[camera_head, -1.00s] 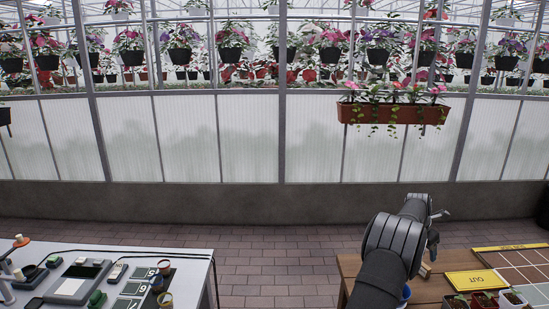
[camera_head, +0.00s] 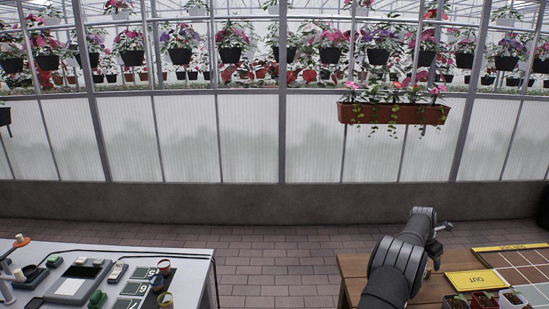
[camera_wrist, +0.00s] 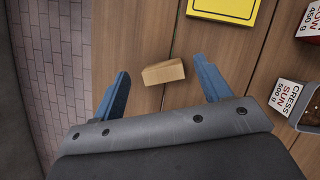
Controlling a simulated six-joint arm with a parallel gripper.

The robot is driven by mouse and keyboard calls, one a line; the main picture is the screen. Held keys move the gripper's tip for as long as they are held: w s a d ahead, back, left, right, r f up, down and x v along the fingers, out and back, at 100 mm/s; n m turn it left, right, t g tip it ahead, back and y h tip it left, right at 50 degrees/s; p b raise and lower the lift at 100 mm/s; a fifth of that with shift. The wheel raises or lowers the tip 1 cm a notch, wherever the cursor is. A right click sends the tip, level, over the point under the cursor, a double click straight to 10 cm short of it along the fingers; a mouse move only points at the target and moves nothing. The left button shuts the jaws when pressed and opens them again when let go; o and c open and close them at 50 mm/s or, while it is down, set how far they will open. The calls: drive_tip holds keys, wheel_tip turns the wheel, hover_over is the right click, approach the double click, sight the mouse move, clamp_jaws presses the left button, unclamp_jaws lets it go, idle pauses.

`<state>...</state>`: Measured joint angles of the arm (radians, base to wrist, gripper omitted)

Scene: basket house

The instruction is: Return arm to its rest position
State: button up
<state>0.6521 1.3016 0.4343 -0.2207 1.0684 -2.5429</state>
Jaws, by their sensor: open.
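My gripper (camera_wrist: 164,88) shows in the wrist view with its two blue fingers spread wide apart. It is open and holds nothing. A small light wooden block (camera_wrist: 163,72) lies on the wooden table (camera_wrist: 135,45) between and just beyond the fingertips, apart from both. In the head view my arm reaches over the left part of the wooden table (camera_head: 352,265), and its dark links hide much of the gripper and the table below.
A yellow "OUT" card (camera_head: 473,281) lies right of my arm, with several potted seedlings (camera_head: 485,299) in front and a gridded tray (camera_head: 520,262) beyond. A labelled cress pot (camera_wrist: 288,98) is right of my gripper. A brick-floor gap separates the cluttered white table (camera_head: 190,262).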

drive_tip(key=s+d+r, duration=0.4)
drive_tip(key=s+r, duration=0.4)
drive_tip(key=s, duration=0.3)
drive_tip(key=s+a+m+g, duration=0.1)
drive_tip(key=s+a, duration=0.3)
drive_tip(key=s, duration=0.4)
drive_tip(key=s+a+f+m, duration=0.1)
drive_tip(key=s+a+m, duration=0.2)
drive_tip(key=s+a, duration=0.2)
drive_tip(key=s+a+f+m+g, duration=0.1)
drive_tip(key=s+a, duration=0.4)
drive_tip(key=s, duration=0.7)
drive_tip(key=shift+m+g, duration=0.3)
drive_tip(key=shift+m, duration=0.6)
drive_tip(key=w+d+n, duration=0.1)
drive_tip(key=w+d, duration=0.2)
drive_tip(key=w, duration=0.2)
drive_tip(key=w+d+n+t, duration=0.1)
drive_tip(key=w+d, duration=0.3)
drive_tip(key=w, duration=0.1)
drive_tip(key=w+d+r+n, duration=0.1)
drive_tip(key=w+d+n, duration=0.1)
drive_tip(key=w, duration=0.4)
drive_tip(key=shift+d, duration=0.8)
